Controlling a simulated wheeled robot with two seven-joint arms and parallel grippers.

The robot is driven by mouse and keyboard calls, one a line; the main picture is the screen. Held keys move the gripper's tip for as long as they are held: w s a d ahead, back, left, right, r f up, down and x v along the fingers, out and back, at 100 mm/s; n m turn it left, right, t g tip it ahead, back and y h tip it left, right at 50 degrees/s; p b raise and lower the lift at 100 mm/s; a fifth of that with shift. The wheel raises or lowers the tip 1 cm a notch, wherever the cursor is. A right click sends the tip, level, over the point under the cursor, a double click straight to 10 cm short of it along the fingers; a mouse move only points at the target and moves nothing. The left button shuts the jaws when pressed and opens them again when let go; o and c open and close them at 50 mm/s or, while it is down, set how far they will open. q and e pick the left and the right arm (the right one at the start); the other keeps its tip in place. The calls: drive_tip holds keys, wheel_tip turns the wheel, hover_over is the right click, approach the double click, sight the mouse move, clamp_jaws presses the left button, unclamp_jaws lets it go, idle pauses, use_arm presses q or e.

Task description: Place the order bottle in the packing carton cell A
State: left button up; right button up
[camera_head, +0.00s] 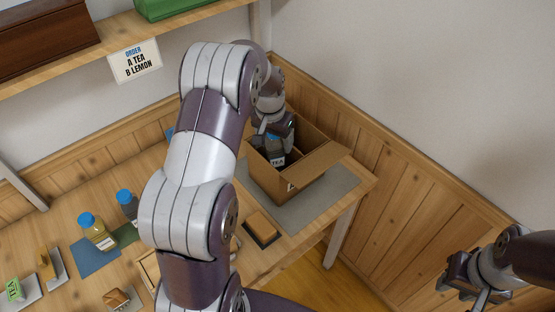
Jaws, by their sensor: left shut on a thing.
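The packing carton (318,163) stands open on a grey mat on the right part of the table, with a mark that looks like an A on its front. My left gripper (274,133) reaches into the carton's left part from above and is shut on a dark bottle with a TEA label (277,159). The bottle's lower part is hidden by the carton wall, so I cannot tell whether it touches the bottom. An order card (135,62) reads A TEA, B LEMON. My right gripper (463,283) hangs at the lower right, away from the table; its jaw opening is unclear.
A yellow bottle with a blue cap (98,233) stands on a blue mat, and a dark blue-capped bottle (127,205) stands behind it. A small brown block on a dark base (262,228) lies in front of the carton. My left arm hides the table's middle.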

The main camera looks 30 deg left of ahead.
sight(275, 159)
use_arm(q)
wheel_tip(275, 159, down, 8)
drive_tip(key=shift+f+p, duration=0.1)
drive_tip(key=shift+p, duration=0.35)
drive_tip(key=shift+w, duration=0.1)
drive_tip(key=shift+f, duration=0.1)
drive_tip(key=o, duration=1)
drive_tip(key=r, duration=0.4)
drive_tip(key=s+r+b, duration=0.1)
drive_tip(key=r, duration=0.3)
drive_tip(key=s+r+b, duration=0.1)
drive_tip(key=r, duration=0.2)
drive_tip(key=shift+d+r, duration=0.15)
drive_tip(key=shift+r, duration=0.25)
drive_tip(key=s+d, duration=0.4)
drive_tip(key=s, duration=0.2)
drive_tip(key=s+d, duration=0.4)
drive_tip(key=s, duration=0.2)
drive_tip(key=s+d, duration=0.4)
drive_tip(key=s, duration=0.2)
drive_tip(key=shift+f, duration=0.2)
